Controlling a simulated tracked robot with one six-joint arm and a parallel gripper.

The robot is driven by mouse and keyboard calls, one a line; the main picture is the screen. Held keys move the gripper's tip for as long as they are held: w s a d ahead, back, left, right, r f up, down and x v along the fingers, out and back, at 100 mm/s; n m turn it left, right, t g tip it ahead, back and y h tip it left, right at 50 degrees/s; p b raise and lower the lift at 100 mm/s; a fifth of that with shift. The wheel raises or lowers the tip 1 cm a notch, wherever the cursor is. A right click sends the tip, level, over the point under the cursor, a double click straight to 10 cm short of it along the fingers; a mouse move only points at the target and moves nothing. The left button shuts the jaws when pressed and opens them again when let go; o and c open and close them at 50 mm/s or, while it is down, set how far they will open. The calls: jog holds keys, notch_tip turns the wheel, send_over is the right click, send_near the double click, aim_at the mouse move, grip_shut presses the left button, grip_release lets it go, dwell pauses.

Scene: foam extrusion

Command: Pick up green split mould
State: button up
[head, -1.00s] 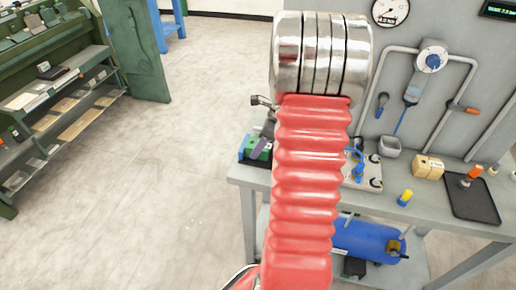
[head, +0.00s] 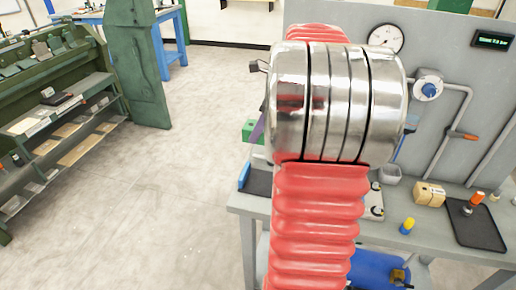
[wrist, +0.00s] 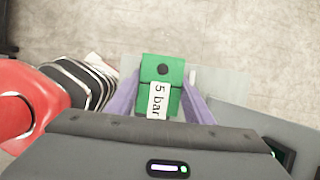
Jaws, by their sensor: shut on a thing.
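The green split mould (wrist: 163,70) with a white "5 bar" label sits between the two purple fingers of my gripper (wrist: 160,98) in the wrist view. The fingers are shut on its sides. In the head view a small part of the green mould (head: 250,131) shows above the bench's left end, with a purple finger (head: 258,128) beside it. It is raised clear of the dark tray with a blue edge (head: 258,182). My red and silver arm hides most of the gripper in the head view.
The grey bench (head: 420,238) carries a yellow-capped piece (head: 407,226), a tan box (head: 429,194) and a black mat (head: 475,224). A grey panel with pipes and a gauge (head: 385,36) stands behind. Open floor (head: 160,190) lies left; a green shelf unit (head: 60,95) is beyond it.

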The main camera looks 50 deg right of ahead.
notch_tip(320, 180, up, 9)
jog(key=shift+r, duration=0.1)
dwell(0.7)
jog(key=shift+w+a, duration=0.1)
jog(key=shift+w, duration=0.05)
jog(key=w+a+f+n+g+y, duration=0.2)
jog(key=w+a+f+n+g, duration=0.3)
jog(key=w+a+f+n, duration=0.85)
jog(key=w+a+f+n+g+h, duration=0.1)
jog(key=a+f+n+h, duration=0.1)
jog(key=a+f+n, duration=0.4)
jog(key=w+a+f+n+g+h, duration=0.1)
jog(key=a+f+n+g+h, duration=0.1)
jog(key=a+f+n, duration=0.4)
jog(key=a+n, duration=0.5)
jog(key=a, duration=0.4)
jog(key=shift+a+f, duration=0.35)
jog(key=shift+f, duration=0.05)
